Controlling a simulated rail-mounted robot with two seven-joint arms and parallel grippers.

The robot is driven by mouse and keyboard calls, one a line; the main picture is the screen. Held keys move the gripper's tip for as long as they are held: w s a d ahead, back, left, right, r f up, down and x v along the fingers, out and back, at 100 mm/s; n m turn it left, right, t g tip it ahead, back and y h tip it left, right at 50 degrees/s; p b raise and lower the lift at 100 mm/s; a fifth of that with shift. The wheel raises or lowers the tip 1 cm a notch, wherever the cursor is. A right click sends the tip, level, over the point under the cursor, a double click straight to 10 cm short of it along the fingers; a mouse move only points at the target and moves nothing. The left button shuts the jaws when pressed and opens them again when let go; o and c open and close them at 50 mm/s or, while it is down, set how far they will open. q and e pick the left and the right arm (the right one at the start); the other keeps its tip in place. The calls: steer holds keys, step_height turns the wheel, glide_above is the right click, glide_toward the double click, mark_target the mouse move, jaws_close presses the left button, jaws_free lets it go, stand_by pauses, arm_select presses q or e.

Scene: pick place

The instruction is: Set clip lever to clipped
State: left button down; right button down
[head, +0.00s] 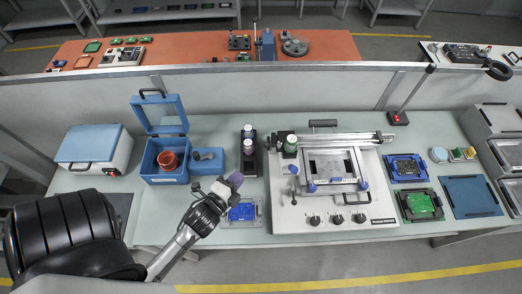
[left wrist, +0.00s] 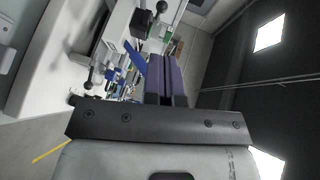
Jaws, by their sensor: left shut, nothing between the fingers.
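The white machine (head: 330,215) stands in the middle of the bench with a metal frame (head: 335,166) on top. Blue clamp pieces (head: 363,185) sit at the frame's front corners. A small lever with a ball knob (head: 293,168) stands at its left; I cannot tell for sure which part is the clip lever. My left gripper (head: 235,180), with purple fingers, is shut and empty, left of the machine and apart from it. In the left wrist view its fingers (left wrist: 170,78) are together; a dark ball-ended lever (left wrist: 88,85) and a blue piece (left wrist: 135,58) show beyond them.
A blue board (head: 243,212) lies below my left gripper. An open blue box (head: 167,160) with a red cup (head: 168,160) stands to the left. A black stand with bottles (head: 249,152) is behind the gripper. Green and blue boards (head: 421,205) lie right of the machine.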

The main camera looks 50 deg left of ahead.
mark_target(265, 146)
arm_select(q)
steer(key=shift+r+m, duration=0.15)
steer(key=shift+m, duration=0.45)
steer(key=shift+w, duration=0.15)
steer(key=p+x, duration=0.1)
steer(key=x, duration=1.2)
steer(key=shift+w+d+r, duration=0.1)
steer(key=shift+w, duration=0.3)
steer(key=shift+a+p, duration=0.2)
steer(key=shift+p, duration=0.15)
